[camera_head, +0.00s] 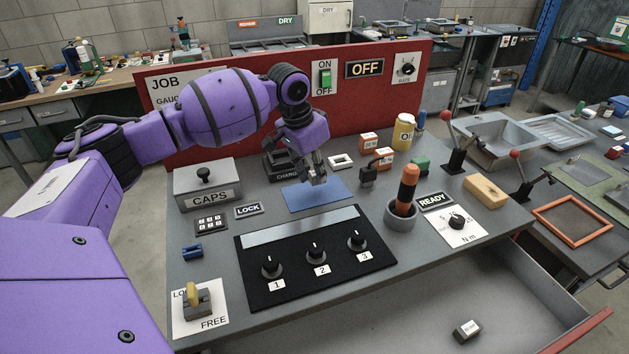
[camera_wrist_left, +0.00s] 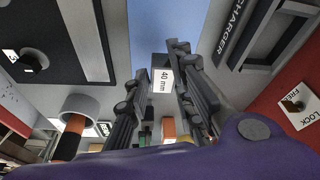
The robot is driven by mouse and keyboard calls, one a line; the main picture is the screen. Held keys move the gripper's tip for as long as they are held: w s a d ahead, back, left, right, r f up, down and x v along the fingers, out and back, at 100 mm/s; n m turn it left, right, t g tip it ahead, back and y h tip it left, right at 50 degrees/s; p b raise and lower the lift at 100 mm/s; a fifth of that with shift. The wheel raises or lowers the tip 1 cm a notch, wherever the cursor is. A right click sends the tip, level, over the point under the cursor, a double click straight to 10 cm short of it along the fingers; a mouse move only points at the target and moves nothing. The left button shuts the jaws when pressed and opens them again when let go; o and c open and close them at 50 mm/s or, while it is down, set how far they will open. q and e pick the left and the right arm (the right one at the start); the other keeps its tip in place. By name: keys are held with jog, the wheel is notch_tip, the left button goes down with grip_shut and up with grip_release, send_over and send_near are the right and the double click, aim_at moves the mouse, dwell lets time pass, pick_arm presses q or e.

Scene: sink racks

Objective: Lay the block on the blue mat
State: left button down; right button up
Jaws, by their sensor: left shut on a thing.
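The blue mat (camera_head: 313,197) lies flat on the grey bench in front of the charger (camera_head: 283,163). My left gripper (camera_head: 318,179) points down over the mat's back part. In the left wrist view the gripper (camera_wrist_left: 165,82) is shut on a small block (camera_wrist_left: 162,79) whose white face reads "40 mm". The mat (camera_wrist_left: 165,30) shows just beyond the block. The gap between block and mat is hard to judge. In the head view the fingers mostly hide the block. My right gripper is not in view.
Orange-and-white blocks (camera_head: 368,143), a white square frame (camera_head: 341,161) and a dark clamp-like piece (camera_head: 368,176) stand right of the mat. A black dial panel (camera_head: 317,262) lies in front. A small labelled grey block (camera_head: 467,330) lies in the open drawer (camera_head: 520,315).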

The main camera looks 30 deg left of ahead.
aim_at(312, 174)
pick_arm(q)
jog(key=shift+w+a+f, duration=0.1)
jog(key=shift+a+f, duration=0.1)
jog(key=shift+f, duration=1.55)
jog(key=shift+f, duration=0.1)
jog(key=c, duration=1.5)
grip_release()
jog(key=v, duration=1.2)
